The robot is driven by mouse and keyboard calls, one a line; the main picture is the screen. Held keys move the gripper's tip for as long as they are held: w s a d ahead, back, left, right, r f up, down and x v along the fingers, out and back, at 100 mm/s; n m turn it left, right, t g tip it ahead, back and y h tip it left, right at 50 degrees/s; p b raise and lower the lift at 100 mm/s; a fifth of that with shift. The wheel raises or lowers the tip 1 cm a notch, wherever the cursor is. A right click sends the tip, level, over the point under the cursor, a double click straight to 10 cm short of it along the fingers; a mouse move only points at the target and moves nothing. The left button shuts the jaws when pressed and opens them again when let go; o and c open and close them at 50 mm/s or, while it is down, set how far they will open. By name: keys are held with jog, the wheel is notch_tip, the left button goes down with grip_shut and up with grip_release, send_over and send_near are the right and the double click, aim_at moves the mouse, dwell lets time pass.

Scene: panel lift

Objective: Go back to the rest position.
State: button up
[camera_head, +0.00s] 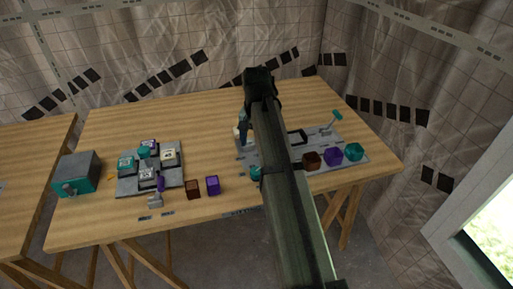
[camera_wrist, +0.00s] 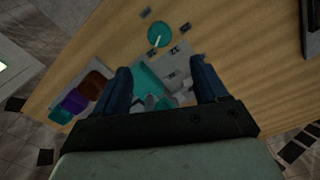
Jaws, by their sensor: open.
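My gripper (camera_wrist: 161,68) shows in the wrist view with its two dark blue fingers spread apart and nothing held between them. It is above a grey panel (camera_wrist: 186,65) with teal parts on the wooden table. In the head view my arm crosses in front of the right-hand panel (camera_head: 325,133) and hides part of it. My gripper (camera_head: 243,133) is partly hidden there, near the panel's left side.
A second grey panel (camera_head: 177,183) with several parts lies left on the table (camera_head: 200,122). A brown cube (camera_head: 194,189) and a purple cube (camera_head: 212,185) stand beside it. A grey and teal box (camera_head: 77,173) is at the far left. The table's back is clear.

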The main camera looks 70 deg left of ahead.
jog(key=shift+r, duration=0.3)
dwell(0.4)
